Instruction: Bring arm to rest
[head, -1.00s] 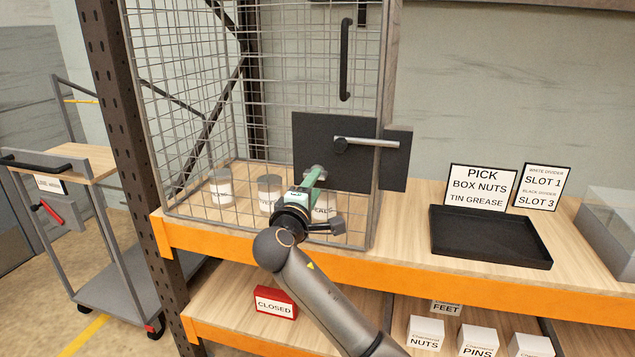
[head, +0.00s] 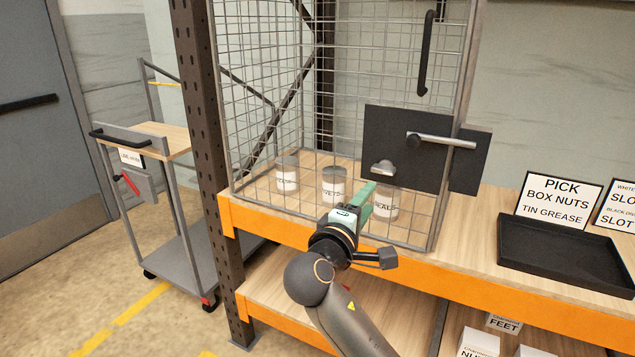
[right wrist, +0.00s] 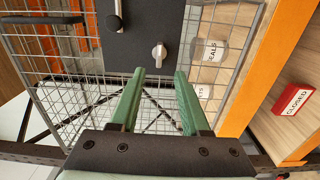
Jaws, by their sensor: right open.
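My right gripper (head: 362,194) is in front of the wire cage, low and near the cage's dark latch plate (head: 430,170). In the right wrist view its two green fingers (right wrist: 157,85) are apart with nothing between them. A small grey knob (head: 382,168) sits on the plate just beyond the fingers; it also shows in the right wrist view (right wrist: 159,54), apart from the fingertips. A grey lever handle (head: 440,139) is above it on the plate. My left gripper is not in view.
A black tray (head: 565,257) and a sign reading PICK (head: 558,199) stand to the right. A grey trolley (head: 180,240) stands at the left. Open floor lies in front of the trolley.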

